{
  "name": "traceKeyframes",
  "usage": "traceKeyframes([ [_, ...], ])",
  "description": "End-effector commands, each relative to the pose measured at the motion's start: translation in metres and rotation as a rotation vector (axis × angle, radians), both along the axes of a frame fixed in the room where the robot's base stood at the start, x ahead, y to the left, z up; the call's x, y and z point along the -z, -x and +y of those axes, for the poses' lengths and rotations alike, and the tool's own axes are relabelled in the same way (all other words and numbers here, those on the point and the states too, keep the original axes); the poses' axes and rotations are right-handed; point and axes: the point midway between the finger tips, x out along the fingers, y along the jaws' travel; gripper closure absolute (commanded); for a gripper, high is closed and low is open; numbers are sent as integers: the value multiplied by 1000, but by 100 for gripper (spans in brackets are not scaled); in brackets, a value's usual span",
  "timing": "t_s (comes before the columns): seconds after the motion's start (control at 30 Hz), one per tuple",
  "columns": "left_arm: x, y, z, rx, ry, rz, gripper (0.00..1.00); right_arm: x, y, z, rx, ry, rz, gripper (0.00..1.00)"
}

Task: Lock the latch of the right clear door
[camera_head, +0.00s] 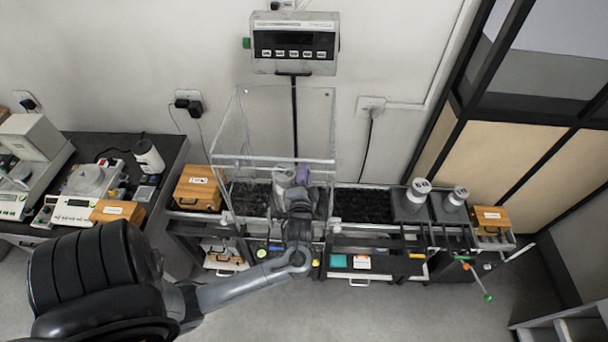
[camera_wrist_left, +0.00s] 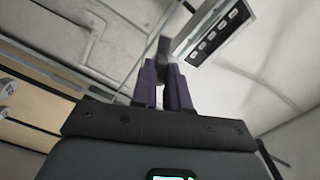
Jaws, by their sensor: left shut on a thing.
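The clear enclosure (camera_head: 222,125) stands against the wall, with thin transparent panels and pale edges. The right clear door seems to be part of its right side, but its outline is hard to make out. I cannot make out the latch. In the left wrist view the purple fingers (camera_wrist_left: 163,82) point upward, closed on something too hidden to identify. A dark post shows just beyond them. My right gripper is not in view.
A grey display (camera_head: 294,42) stands on a post above the enclosure; it also shows in the left wrist view (camera_wrist_left: 215,32). White canisters (camera_head: 417,193) and a wooden box (camera_head: 492,220) stand to the right. A dark side table (camera_head: 165,160) with instruments is left. The floor in front is clear.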

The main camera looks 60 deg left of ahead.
Motion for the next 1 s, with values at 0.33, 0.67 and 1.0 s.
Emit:
traceKeyframes([
  [0.33, 1, 0, -1, -1, 180, -278, 100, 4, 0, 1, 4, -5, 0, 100],
  [0.67, 1, 0, -1, 0, 351, -541, 100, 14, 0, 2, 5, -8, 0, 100],
  [1.0, 1, 0, 0, 0, 505, -784, 100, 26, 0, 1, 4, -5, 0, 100],
])
